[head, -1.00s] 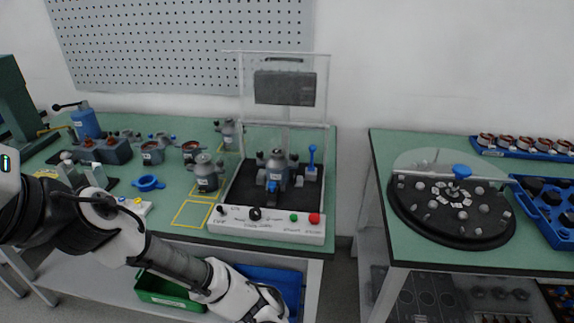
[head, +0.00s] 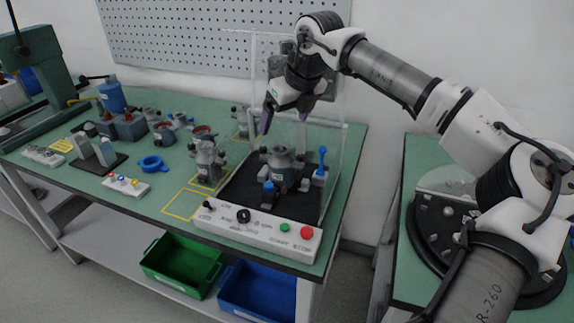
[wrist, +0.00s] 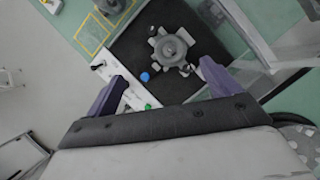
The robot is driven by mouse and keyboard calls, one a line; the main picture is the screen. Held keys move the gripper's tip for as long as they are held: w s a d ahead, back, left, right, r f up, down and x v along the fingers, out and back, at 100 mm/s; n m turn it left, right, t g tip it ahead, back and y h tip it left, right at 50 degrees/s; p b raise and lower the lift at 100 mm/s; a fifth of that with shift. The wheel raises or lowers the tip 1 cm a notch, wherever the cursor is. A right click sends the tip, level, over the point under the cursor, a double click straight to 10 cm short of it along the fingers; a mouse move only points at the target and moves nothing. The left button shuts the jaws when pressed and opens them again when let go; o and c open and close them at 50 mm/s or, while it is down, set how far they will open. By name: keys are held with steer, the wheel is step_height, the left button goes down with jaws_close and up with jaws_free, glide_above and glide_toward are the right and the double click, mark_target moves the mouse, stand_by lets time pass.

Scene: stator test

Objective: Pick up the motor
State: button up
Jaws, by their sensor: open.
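A grey motor (head: 283,165) stands upright on the black bed of the test station (head: 262,226), which has a white front panel with knobs and buttons. In the wrist view the motor (wrist: 170,47) shows from above, beyond and between my fingers. My gripper (head: 285,117) is open and empty, its purple fingers pointing down above the motor and apart from it. In the wrist view my gripper (wrist: 163,88) has a wide gap between its fingers. A second grey motor (head: 207,162) stands on the green table left of the station, near a yellow outlined square.
The station's clear raised cover (head: 335,165) stands close to my gripper. A blue lever (head: 321,160) rises right of the motor. A blue ring (head: 151,164) lies on the table. Green (head: 183,262) and blue bins sit below. The yellow square (head: 190,204) is empty.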

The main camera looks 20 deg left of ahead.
mark_target(283, 149)
steer(key=shift+h, duration=0.3)
steer(key=x, duration=0.2)
steer(key=p+x, duration=0.1)
steer(key=x, duration=0.2)
steer(key=w+d+x, duration=0.1)
steer(key=x, duration=0.1)
steer(key=shift+w+f, duration=0.1)
steer(key=shift+f, duration=0.3)
steer(key=shift+s+d+p+x, duration=0.1)
steer(key=shift+p+x, duration=0.55)
steer(key=shift+x, duration=0.8)
steer(key=shift+s+d+p+x, duration=0.1)
steer(key=shift+p+x, duration=0.55)
steer(key=shift+x, duration=0.8)
steer(key=c, duration=1.6)
steer(key=shift+c, duration=0.2)
